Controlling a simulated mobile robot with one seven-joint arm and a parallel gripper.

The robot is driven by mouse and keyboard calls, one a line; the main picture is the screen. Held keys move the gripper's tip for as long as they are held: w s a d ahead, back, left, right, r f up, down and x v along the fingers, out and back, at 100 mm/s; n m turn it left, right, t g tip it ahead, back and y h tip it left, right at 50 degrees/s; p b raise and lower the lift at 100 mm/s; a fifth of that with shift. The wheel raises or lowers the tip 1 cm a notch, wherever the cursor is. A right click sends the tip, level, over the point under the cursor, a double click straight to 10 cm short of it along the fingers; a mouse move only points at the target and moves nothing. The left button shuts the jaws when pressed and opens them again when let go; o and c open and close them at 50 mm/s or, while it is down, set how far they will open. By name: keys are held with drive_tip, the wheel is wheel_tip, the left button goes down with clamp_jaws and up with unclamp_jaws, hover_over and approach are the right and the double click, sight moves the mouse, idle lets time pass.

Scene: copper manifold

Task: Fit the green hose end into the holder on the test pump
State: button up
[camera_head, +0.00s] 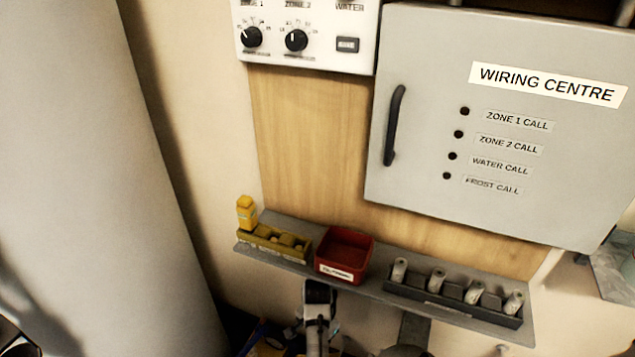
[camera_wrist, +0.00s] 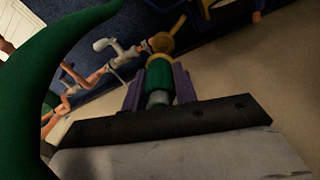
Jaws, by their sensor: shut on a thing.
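In the wrist view my gripper (camera_wrist: 159,84) is shut on the green hose end (camera_wrist: 158,77), with a purple finger on each side of it. The hose end has a brass-coloured tip (camera_wrist: 161,43) pointing away from the gripper. A thick green hose (camera_wrist: 35,70) curves through the left of the same view. I cannot pick out the test pump or its holder for certain in either view. In the head view the gripper's hold is not visible.
In the head view a grey shelf (camera_head: 375,291) holds a yellow rack (camera_head: 272,243), a red bin (camera_head: 344,255) and a dark rack (camera_head: 453,303) of pale cylinders. A grey wiring cabinet (camera_head: 420,180) hangs above. Copper pipework (camera_wrist: 75,86) shows in the wrist view.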

drive_tip(key=n, duration=0.3)
drive_tip(key=f+n, duration=0.1)
drive_tip(key=shift+s, duration=0.4)
drive_tip(key=n, duration=0.3)
drive_tip(key=shift+s+f, duration=0.2)
drive_tip(key=shift+n, duration=0.3)
drive_tip(key=shift+s+a, duration=0.15)
